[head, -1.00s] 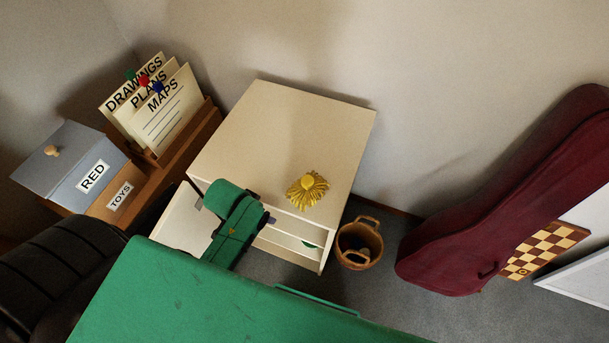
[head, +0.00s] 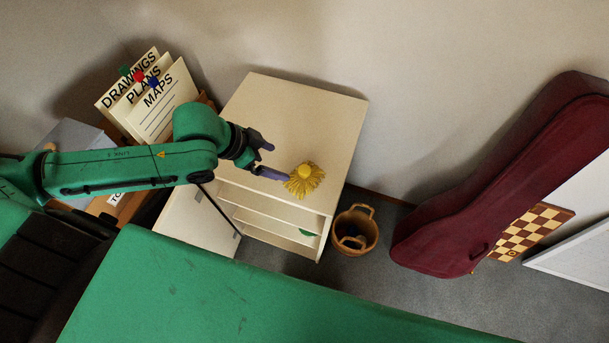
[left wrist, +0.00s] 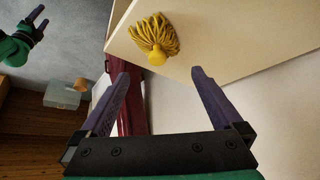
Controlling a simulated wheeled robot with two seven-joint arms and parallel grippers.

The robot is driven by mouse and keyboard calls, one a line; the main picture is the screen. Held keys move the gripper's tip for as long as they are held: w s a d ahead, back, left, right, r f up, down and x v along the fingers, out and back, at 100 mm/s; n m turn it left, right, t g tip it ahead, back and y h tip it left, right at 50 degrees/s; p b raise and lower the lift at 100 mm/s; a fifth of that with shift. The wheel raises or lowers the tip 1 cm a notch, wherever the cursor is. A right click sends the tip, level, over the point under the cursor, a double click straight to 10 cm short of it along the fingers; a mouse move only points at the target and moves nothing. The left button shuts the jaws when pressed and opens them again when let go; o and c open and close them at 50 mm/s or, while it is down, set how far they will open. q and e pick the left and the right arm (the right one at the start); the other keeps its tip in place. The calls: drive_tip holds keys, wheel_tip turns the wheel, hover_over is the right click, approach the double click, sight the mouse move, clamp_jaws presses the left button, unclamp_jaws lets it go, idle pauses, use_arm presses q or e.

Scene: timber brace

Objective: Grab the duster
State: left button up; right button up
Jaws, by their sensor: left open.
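The duster (head: 304,181), a yellow tufted bundle with a round knob, lies on the top of the pale cabinet (head: 300,115) near its front edge. My left gripper (head: 276,160) is open and empty at the duster's left, one finger close to its tufts in the head view. In the left wrist view the duster (left wrist: 157,38) shows beyond and between the spread fingertips (left wrist: 160,75), knob facing the gripper, with nothing held. My right gripper (left wrist: 40,19) shows small at the upper left of the left wrist view, its fingers apart, far from the duster.
The cabinet's door (head: 195,222) stands open over its shelves. A wicker basket (head: 355,230) is at its right. A dark red instrument case (head: 500,175) and a chessboard (head: 530,232) are further right. Folders (head: 150,95) stand at the left. A green surface (head: 200,290) fills the front.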

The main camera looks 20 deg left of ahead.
sight(304, 172)
use_arm(q)
drive_tip(key=p+x, duration=0.1)
drive_tip(key=x, duration=1.3)
drive_tip(key=shift+d, duration=0.1)
drive_tip(key=c, duration=1.1)
